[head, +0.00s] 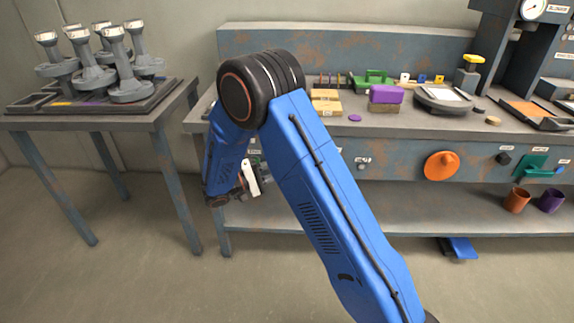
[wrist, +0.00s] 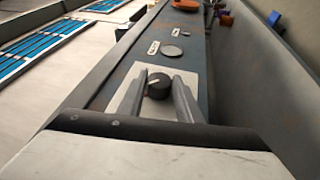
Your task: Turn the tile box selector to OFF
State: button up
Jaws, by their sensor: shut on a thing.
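The selector is a black round knob (wrist: 158,87) on a pale plate (wrist: 126,98) set in the bench's front panel, in the wrist view. A small light mark shows on the knob, but I cannot read which setting it points to. My gripper (wrist: 161,82) has one finger on each side of the knob and is shut on it. In the head view my gripper (head: 247,185) is at the left end of the bench front, partly hidden by my blue arm, and the knob cannot be made out there.
The bench front (head: 400,168) carries a large orange disc (head: 441,166) and a green fitting (head: 530,167) to the right. Purple (head: 386,94) and tan blocks lie on the bench top. A side table (head: 60,122) with several grey stands is at left. Open floor lies in front.

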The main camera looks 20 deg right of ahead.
dwell(0.4)
jog(key=o, duration=1)
jog(key=shift+o, duration=0.2)
